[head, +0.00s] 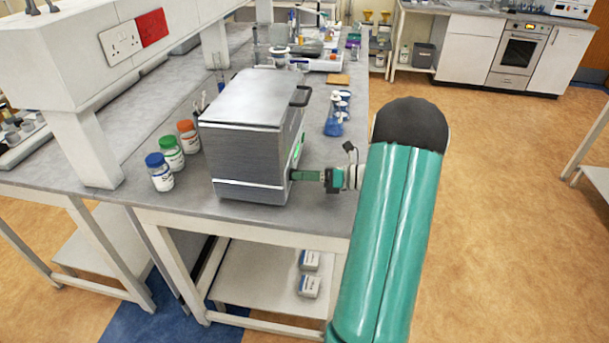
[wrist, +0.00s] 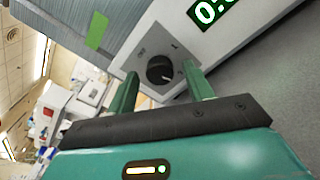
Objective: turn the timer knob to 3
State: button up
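I cannot tell whether the fingers touch the knob. In the head view my gripper (head: 300,175) reaches the machine's right side, and the knob is hidden there.
Three jars with blue (head: 160,172), green (head: 171,153) and orange (head: 188,136) lids stand left of the machine. A flask with blue liquid (head: 334,122) stands behind my gripper on the bench (head: 330,215). A shelf unit (head: 110,50) overhangs the bench at left.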

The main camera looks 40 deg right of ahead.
jog(key=v, duration=1.3)
jog(key=shift+s+d, duration=0.2)
jog(key=shift+s, duration=0.2)
jog(key=shift+r, duration=0.1)
jog(key=shift+s+d, duration=0.1)
